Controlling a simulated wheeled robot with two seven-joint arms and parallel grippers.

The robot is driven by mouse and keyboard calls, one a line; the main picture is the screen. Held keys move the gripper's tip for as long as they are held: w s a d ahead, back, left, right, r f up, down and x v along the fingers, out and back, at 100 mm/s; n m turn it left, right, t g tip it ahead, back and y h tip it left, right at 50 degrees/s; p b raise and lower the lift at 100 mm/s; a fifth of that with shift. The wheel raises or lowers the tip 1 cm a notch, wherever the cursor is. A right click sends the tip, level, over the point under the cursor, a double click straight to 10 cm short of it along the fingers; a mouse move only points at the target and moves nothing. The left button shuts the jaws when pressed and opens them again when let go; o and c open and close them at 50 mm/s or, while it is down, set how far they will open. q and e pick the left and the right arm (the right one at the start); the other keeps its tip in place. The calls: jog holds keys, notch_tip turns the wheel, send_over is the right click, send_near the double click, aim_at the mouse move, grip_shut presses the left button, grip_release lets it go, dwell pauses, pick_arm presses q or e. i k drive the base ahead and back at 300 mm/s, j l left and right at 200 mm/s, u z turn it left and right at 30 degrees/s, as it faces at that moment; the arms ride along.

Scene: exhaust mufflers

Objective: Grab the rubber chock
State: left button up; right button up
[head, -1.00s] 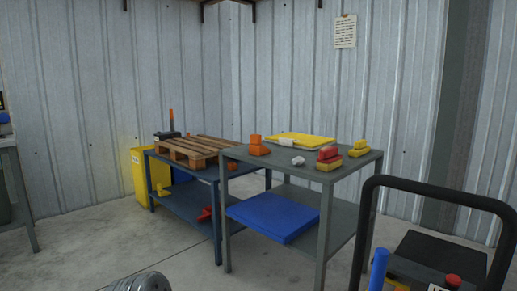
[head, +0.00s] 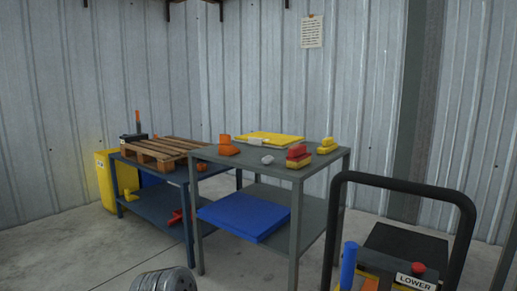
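I cannot tell for sure which thing is the rubber chock. On the grey table's top stand an orange block-like piece (head: 228,146), a small whitish lump (head: 267,160), a red piece on a yellow one (head: 298,156), and a yellow piece (head: 327,146) at the right. A small orange piece (head: 202,167) sits on the blue table beside it. A yellow piece (head: 130,195) and a red piece (head: 175,217) lie on the blue table's lower shelf. Neither of my grippers is in view.
The grey table (head: 316,167) holds a yellow flat item (head: 270,138) on top and a blue slab (head: 243,216) below. The blue table (head: 160,204) carries a wooden pallet (head: 165,151). A black-railed cart (head: 400,184) stands front right.

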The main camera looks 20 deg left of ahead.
aim_at(225, 148)
jog(key=i+j+z, duration=0.15)
jog(key=j+z, duration=0.65)
jog(key=j, duration=0.25)
jog(key=i, duration=0.05)
